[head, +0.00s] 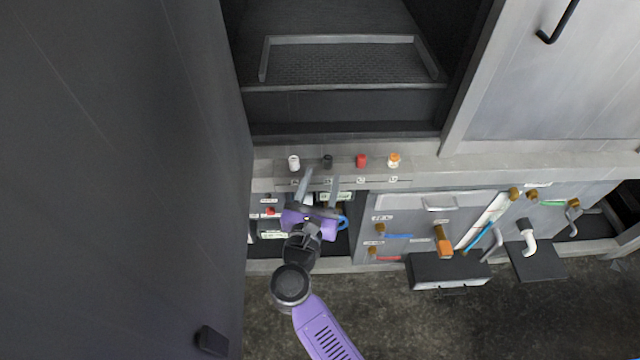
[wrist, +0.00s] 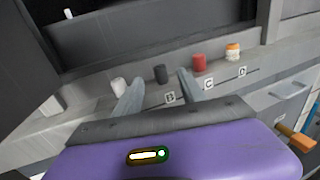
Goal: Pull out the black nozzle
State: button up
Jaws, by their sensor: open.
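The black nozzle (head: 328,161) is a short dark cylinder on the grey ledge, second from the left in a row of small pieces. It also shows in the wrist view (wrist: 161,75), upright above the label B. My purple gripper (head: 318,184) is open and empty, just in front of the ledge and below the nozzle in the head view. In the wrist view my two grey fingers (wrist: 158,88) point at the ledge, one on each side of the nozzle's position. The nozzle appears beyond the fingertips; I cannot tell how far.
A white nozzle (head: 294,162) stands left of the black one, a red nozzle (head: 361,161) and an orange-and-white one (head: 393,160) right of it. An open dark door (head: 120,180) fills the left. Handles and valves (head: 445,240) stick out at lower right.

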aim_at(327, 163)
jog(key=x, duration=0.6)
jog(key=shift+w+d+b, duration=0.15)
jog(key=shift+w+b, duration=0.2)
jog(key=shift+w, duration=0.05)
grip_shut()
